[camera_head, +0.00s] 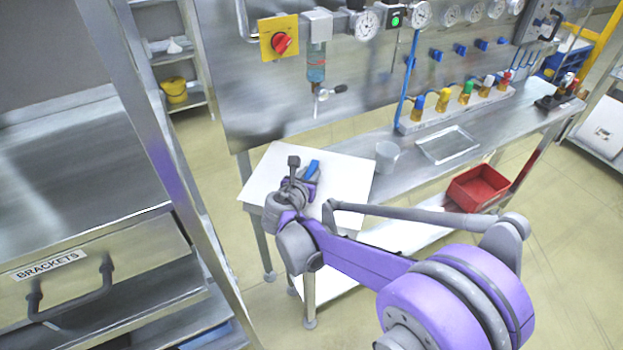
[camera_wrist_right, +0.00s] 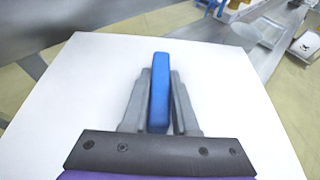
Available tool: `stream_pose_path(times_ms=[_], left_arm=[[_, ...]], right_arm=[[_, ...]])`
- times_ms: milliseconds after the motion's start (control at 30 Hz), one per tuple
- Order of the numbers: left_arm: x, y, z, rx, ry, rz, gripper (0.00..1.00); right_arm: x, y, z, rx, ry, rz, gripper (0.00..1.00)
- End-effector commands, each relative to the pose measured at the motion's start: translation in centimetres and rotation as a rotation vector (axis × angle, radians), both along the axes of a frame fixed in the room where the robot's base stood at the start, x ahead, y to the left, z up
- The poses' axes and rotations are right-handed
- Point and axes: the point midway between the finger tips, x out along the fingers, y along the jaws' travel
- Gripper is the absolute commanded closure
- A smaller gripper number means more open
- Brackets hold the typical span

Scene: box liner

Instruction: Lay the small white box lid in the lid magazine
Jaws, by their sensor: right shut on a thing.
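My right gripper (camera_head: 302,180) is over a flat white panel (camera_head: 350,175) at the left end of the steel bench. In the right wrist view the gripper (camera_wrist_right: 159,100) is shut on an upright blue piece (camera_wrist_right: 160,80), with a finger on each side. The same white panel (camera_wrist_right: 220,85) spreads out behind and around the blue piece. I cannot tell whether the panel is the lid or a work surface, nor whether the blue piece is fixed to it. The lid magazine is not clearly identifiable. My left gripper is not in view.
A clear tray (camera_head: 447,145) and a pale cup (camera_head: 387,156) stand on the bench. A red bin (camera_head: 478,188) is on the shelf below. Bottles with coloured caps (camera_head: 442,101) stand at the back. A drawer (camera_head: 90,285) labelled BRACKETS and a steel post (camera_head: 150,115) are at left.

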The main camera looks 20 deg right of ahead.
Motion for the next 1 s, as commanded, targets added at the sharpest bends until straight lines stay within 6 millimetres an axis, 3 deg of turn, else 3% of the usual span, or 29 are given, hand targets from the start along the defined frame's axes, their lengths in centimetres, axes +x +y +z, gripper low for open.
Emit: stream_pose_path(times_ms=[133,533,567,700,1000], left_arm=[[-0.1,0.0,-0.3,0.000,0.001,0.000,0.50],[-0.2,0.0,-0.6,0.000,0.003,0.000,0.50],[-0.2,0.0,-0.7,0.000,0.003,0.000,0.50],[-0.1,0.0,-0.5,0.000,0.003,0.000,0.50],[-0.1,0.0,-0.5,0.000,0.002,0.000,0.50]], right_arm=[[0.0,0.0,-1.9,0.000,0.000,0.000,1.00],[0.0,0.0,-2.5,-0.001,0.001,0.000,1.00],[0.0,0.0,-2.6,0.000,0.000,0.000,0.71],[0.0,0.0,-2.4,0.000,0.000,0.000,0.46],[0.0,0.0,-2.4,0.000,0.000,0.000,0.43]])
